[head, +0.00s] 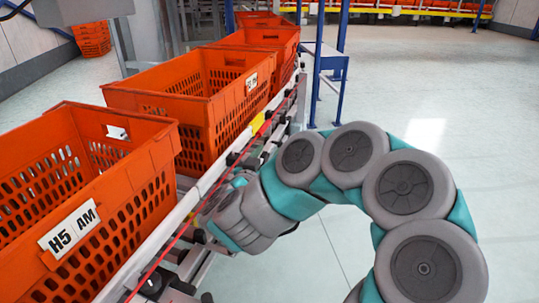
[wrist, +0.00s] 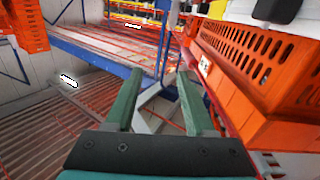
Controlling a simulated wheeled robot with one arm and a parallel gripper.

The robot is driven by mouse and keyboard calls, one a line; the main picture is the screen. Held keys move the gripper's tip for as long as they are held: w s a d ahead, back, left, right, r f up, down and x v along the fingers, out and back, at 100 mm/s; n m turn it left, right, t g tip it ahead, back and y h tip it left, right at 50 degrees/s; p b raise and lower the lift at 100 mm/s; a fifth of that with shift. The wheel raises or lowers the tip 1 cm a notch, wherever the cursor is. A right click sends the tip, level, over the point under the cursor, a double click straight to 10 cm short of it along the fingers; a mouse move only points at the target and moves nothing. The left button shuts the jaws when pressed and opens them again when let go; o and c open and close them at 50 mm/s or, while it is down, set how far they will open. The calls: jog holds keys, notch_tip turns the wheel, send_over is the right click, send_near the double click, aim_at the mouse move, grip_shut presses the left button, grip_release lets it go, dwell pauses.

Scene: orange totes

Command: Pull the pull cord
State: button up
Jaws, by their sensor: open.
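The pull cord (head: 205,203) is a thin red line running along the side rail of the conveyor in the head view, from the bottom edge up toward the back. In the wrist view a thin red line, which looks like the cord, runs down the right of the gripper, below the orange tote. My gripper (wrist: 158,85) shows in the wrist view as two green fingers, spread apart with nothing between them. In the head view my arm bends down to the rail beside the cord; the fingertips are hidden there. I cannot tell whether a finger touches the cord.
Orange totes stand in a row on the conveyor: a near one labelled H5 AM (head: 160,160), a second one (head: 190,120) and others behind. A yellow tag (head: 258,123) sits at the rail. A blue-framed stand (head: 325,60) is at the back. The floor at right is clear.

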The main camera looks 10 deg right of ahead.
jog(key=b+v, duration=0.3)
jog(key=shift+s+a, duration=0.1)
dwell(0.8)
